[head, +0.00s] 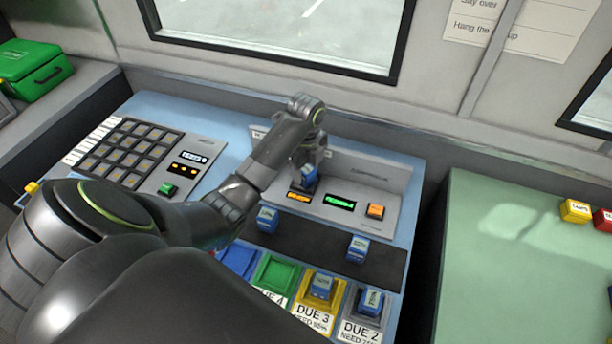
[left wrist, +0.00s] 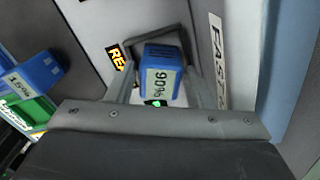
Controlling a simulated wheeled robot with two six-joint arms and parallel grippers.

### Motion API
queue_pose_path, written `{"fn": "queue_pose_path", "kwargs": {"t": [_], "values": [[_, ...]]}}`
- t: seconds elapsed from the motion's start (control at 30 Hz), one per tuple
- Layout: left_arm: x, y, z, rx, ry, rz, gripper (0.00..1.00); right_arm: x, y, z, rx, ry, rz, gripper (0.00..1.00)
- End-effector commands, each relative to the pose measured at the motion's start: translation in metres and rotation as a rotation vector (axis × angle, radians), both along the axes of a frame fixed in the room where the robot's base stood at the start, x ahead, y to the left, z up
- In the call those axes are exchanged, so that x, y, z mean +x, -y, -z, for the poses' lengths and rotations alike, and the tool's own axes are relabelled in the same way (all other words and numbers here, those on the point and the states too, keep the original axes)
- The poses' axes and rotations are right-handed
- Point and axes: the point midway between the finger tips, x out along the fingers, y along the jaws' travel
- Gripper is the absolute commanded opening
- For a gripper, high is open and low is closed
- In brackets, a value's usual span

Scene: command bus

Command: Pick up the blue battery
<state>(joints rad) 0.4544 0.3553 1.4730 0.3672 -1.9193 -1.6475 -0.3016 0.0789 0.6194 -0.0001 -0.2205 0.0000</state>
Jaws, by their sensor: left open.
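A blue battery (head: 309,175) sits on the grey panel at the back of the blue console, beside a small orange display. It also shows in the left wrist view (left wrist: 162,72), with a label that appears to read 90%. My left gripper (head: 312,160) is over this battery, pointing down. Its jaws are open, with one finger on each side of the battery in the left wrist view; whether they touch it I cannot tell. Other blue batteries stand on the dark strip (head: 267,219) (head: 358,249), in the yellow DUE 3 tray (head: 320,286) and in the DUE 2 tray (head: 371,302). My right gripper is out of view.
A green display (head: 339,202) and an orange button (head: 375,211) are right of the battery. A keypad (head: 130,150) is on the left. A green table (head: 510,260) with yellow and red blocks is at right. A green case (head: 35,70) stands far left.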

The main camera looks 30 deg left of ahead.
Motion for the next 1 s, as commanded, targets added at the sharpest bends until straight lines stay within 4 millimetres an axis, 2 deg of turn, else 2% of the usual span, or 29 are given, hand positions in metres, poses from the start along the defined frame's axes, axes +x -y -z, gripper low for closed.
{"fn": "queue_pose_path", "kwargs": {"t": [0.13,0.4,0.77,0.93,1.0], "values": [[0.000,0.000,0.000,0.000,0.000,0.000,0.45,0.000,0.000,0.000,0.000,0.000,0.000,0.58],[0.000,0.000,0.000,0.000,0.000,0.000,0.09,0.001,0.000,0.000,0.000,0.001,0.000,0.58],[0.001,0.000,-0.006,0.002,0.003,0.000,0.09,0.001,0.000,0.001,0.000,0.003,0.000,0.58],[0.001,-0.001,-0.028,0.002,0.005,0.000,0.09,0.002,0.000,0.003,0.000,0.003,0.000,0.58],[0.001,0.000,-0.042,0.002,0.003,0.000,0.09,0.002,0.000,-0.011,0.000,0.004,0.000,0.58]]}}
